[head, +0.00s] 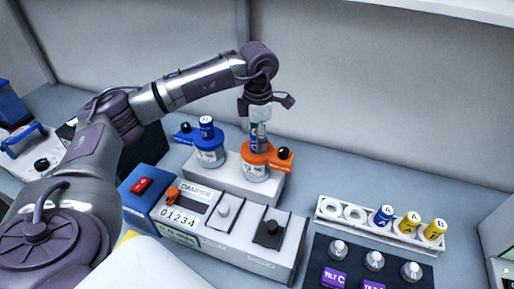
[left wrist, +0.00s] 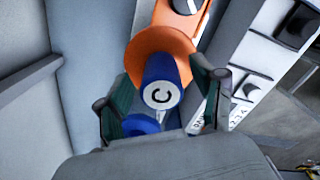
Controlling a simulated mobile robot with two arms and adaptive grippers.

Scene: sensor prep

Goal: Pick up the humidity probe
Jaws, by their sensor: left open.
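No label naming a humidity probe is readable, so I cannot tell which probe it is. A blue probe marked C (left wrist: 163,90) stands in the orange-collared jar (head: 256,172); in the head view my gripper mostly hides it. My left gripper (head: 259,128) points down over that jar. In the left wrist view its open fingers (left wrist: 163,108) are on either side of the C probe, with no clear grip. Another blue probe (head: 206,124) stands in the blue-collared jar (head: 209,154) just left. My right gripper is not in view.
A white rack (head: 335,218) at the right holds one blue and two yellow lettered probes. A dark tray (head: 316,250) with several knobbed pieces and purple labels lies in front. A control box marked DAMPER (head: 240,248) stands before the jars. A wall rises behind.

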